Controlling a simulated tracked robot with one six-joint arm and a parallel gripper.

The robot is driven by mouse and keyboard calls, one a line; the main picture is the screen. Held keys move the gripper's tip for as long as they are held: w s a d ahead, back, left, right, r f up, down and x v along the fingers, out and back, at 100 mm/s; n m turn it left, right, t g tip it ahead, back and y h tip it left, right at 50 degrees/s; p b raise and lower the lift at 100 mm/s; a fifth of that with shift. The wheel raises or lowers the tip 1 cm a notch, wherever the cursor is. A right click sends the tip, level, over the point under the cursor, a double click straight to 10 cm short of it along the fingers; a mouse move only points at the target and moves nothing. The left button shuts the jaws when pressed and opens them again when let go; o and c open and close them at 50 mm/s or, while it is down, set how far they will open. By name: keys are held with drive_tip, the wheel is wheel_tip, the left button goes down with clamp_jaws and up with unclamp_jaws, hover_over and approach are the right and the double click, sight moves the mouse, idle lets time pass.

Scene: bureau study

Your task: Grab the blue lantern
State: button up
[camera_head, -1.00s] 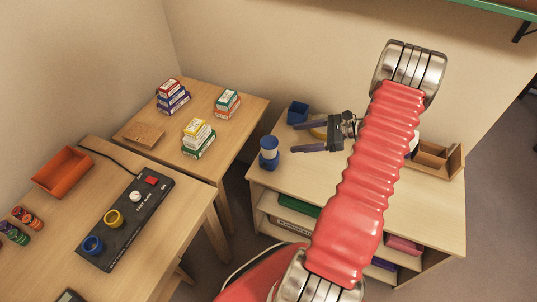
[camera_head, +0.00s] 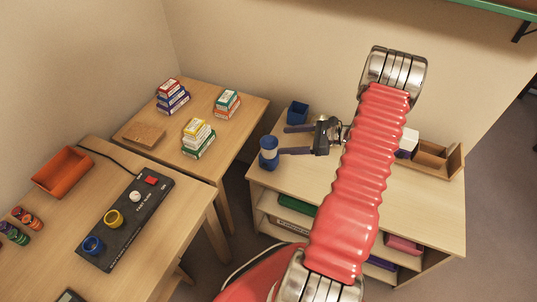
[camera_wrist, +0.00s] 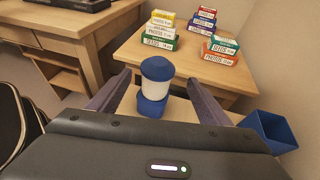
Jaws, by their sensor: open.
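The blue lantern (camera_head: 269,152) has a blue cap and base with a pale middle. It stands upright near the left edge of the shelf-unit top (camera_head: 330,185). My gripper (camera_head: 283,140) is open, with its fingers pointing left toward the lantern in the head view. In the wrist view the lantern (camera_wrist: 155,85) stands between the two spread fingers, around or just beyond their tips. I cannot tell whether a finger touches it.
A blue open box (camera_head: 297,112) stands close behind the lantern, near one finger in the wrist view. A wooden tray (camera_head: 433,158) and a white object (camera_head: 408,142) are at the right. Stacked small boxes (camera_head: 198,138) stand on the neighbouring table.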

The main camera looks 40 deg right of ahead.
sight(269, 143)
drive_tip(key=shift+x, duration=1.45)
drive_tip(key=shift+x, duration=2.65)
drive_tip(key=shift+s+a, duration=0.1)
drive_tip(key=shift+s, duration=0.1)
drive_tip(key=c, duration=1.8)
